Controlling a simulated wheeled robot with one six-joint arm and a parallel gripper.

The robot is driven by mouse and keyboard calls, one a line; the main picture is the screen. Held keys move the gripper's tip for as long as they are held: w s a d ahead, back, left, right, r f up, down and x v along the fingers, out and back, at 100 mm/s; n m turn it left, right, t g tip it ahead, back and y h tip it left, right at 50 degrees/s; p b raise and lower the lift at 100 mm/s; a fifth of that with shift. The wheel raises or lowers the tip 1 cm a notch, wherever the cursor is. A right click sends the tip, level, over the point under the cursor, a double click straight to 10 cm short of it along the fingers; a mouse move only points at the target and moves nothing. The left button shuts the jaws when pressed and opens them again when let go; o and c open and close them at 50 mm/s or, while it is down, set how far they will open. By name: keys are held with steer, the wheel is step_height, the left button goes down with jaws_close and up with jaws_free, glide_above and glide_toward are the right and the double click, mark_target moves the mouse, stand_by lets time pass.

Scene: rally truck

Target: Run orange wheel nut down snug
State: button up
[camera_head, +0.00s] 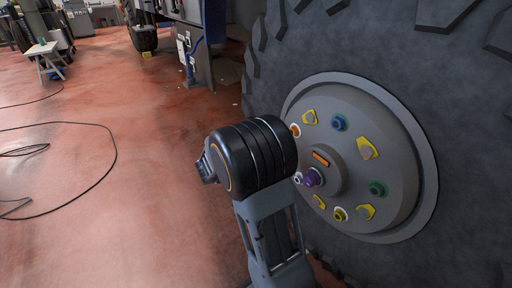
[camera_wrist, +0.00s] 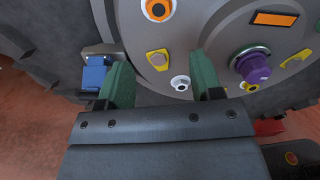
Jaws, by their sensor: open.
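The orange wheel nut (camera_head: 295,130) sits at the upper left of the grey wheel hub (camera_head: 400,135), partly behind my arm in the head view. In the wrist view the orange nut (camera_wrist: 158,9) is at the top edge, cut off, with a pale ring around it. How tightly it seats cannot be told. My gripper (camera_wrist: 161,68) is open and empty, its two green fingers spread below the nut. The gripper is hidden in the head view.
A purple hub centre piece (camera_head: 313,177) and blue (camera_head: 339,122), green (camera_head: 377,188) and yellow (camera_head: 340,214) nuts stand out from the hub. A blue part (camera_wrist: 95,75) is left of the fingers. Open red floor (camera_head: 110,165) lies left, with a black cable.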

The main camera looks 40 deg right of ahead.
steer(key=shift+w+a, duration=0.1)
steer(key=shift+a, duration=1)
steer(key=w+a+r+n+t+y+p, duration=0.3)
steer(key=r+n+t+p, duration=0.2)
steer(key=r+n+p, duration=0.15)
steer(key=w+a+r+n+t+y+p, duration=0.3)
steer(key=a+r+n+t+y+p, duration=0.15)
steer(key=r+n, duration=0.35)
steer(key=w+a+r+n+t+y+p, duration=0.2)
steer(key=w+r+n+t+p, duration=0.25)
steer(key=r+n+p, duration=0.25)
steer(key=s+a+r+n+y+p, duration=0.5)
steer(key=a+r+n+y+p, duration=0.4)
steer(key=n, duration=0.6)
steer(key=s+a+r+n+g+p, duration=0.1)
steer(key=s+r+n+g+p, duration=0.2)
steer(key=s+n+p, duration=0.3)
steer(key=s+a+r+n+g+p, duration=0.1)
steer(key=s+r+n+g+p, duration=0.2)
steer(key=s+n+g+p, duration=0.3)
steer(key=s+n, duration=0.4)
steer(key=shift+s+a+r+p, duration=0.15)
steer(key=shift+s+r+p, duration=0.15)
steer(key=shift+s+r, duration=0.1)
steer(key=shift+h, duration=0.25)
